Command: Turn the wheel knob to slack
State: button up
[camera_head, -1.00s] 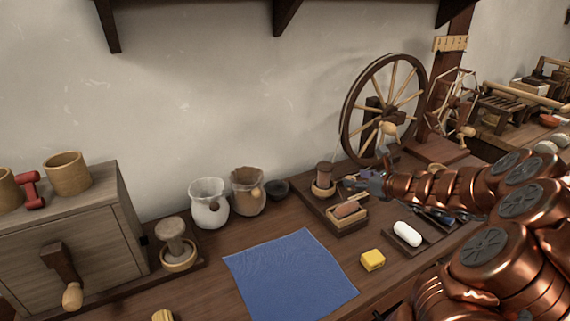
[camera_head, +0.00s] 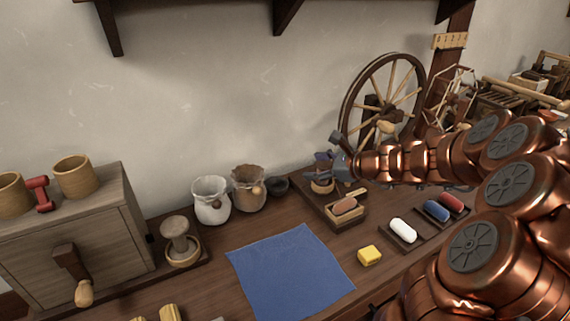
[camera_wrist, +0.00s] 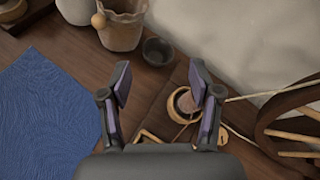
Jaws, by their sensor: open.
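The spinning wheel (camera_head: 382,105) stands at the back right, with a pale wooden knob (camera_head: 386,128) at its lower middle. Part of its rim and spokes shows at the right of the wrist view (camera_wrist: 290,125). My gripper (camera_head: 332,152) is open and empty, left of the wheel and above a small round wooden holder (camera_head: 322,187). In the wrist view my two fingers (camera_wrist: 160,82) stand wide apart. The holder with its brown top (camera_wrist: 184,104) shows beside the right finger. I cannot tell which part is the task's knob; the pale knob is apart from my fingers.
A dark bowl (camera_head: 278,186), a brown pot (camera_head: 248,188) and a white pot (camera_head: 211,201) stand left of my gripper. A brush-like block (camera_head: 345,206) lies in a tray in front. A blue cloth (camera_head: 290,272) lies flat, with a yellow block (camera_head: 369,255) beside it.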

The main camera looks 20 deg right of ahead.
jog(key=s+a+r+n+g+y+p, duration=0.1)
jog(key=s+a+r+n, duration=0.1)
jog(key=a, duration=0.3)
jog(key=s+a+r+n+g+y+p, duration=0.1)
jog(key=s+a+r+n+g+p, duration=0.1)
jog(key=a+r+n, duration=0.1)
jog(key=shift+a+n, duration=0.5)
jog(key=shift+a, duration=0.9)
jog(key=shift+s+f, duration=0.1)
jog(key=shift+f, duration=0.05)
jog(key=w+d+f+n+g+h, duration=0.1)
jog(key=w+d+f+n+h, duration=0.2)
jog(key=d+n, duration=0.45)
jog(key=w+d+f+n+g+h, duration=0.25)
jog(key=d+n, duration=0.25)
jog(key=d, duration=0.5)
jog(key=w+d+f+n+g+h, duration=0.1)
jog(key=w+d+f+n+h, duration=0.25)
jog(key=d+n, duration=0.4)
jog(key=shift+w+d+f+m+t+p, duration=0.1)
jog(key=shift+w+d+f+m, duration=0.25)
jog(key=shift+f, duration=0.95)
jog(key=shift+w+d+f+m+t+p, duration=0.1)
jog(key=shift+w+d+f+m, duration=0.2)
jog(key=shift+f, duration=1.05)
jog(key=shift+w+d+f+m+t+p, duration=0.1)
jog(key=shift+w+d+f+m, duration=0.2)
jog(key=shift+f, duration=1)
